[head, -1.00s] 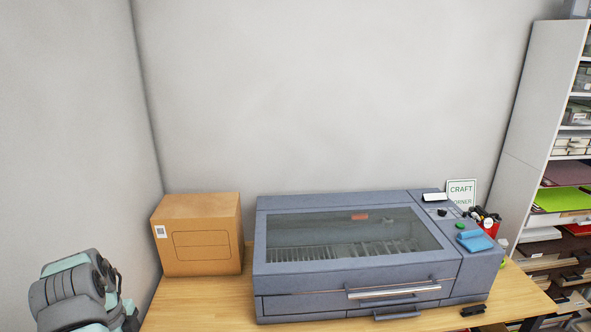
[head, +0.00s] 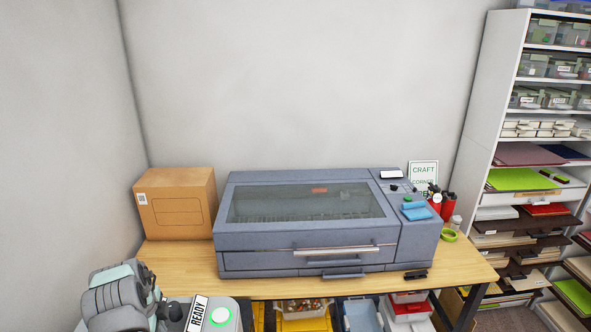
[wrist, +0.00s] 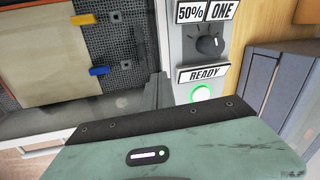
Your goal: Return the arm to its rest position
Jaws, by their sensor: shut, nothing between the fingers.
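My arm (head: 122,298) is folded in the lower left corner of the head view, in front of the table's left end. My gripper (wrist: 157,90) shows in the wrist view as a teal housing with a dark edge and narrow grey fingers beyond it. It is shut and empty. In the wrist view it is beside a grey control panel (wrist: 180,50) with a dark dial, a READY label and a lit green button (wrist: 202,94). The fingers are not clear in the head view.
A grey machine (head: 300,260) with a glass lid stands shut on the wooden table (head: 185,262), with a cardboard box (head: 178,205) to its left. Shelves (head: 480,120) stand at right. In the wrist view, a tan sheet (wrist: 35,50) lies on a dark mesh bed (wrist: 112,55).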

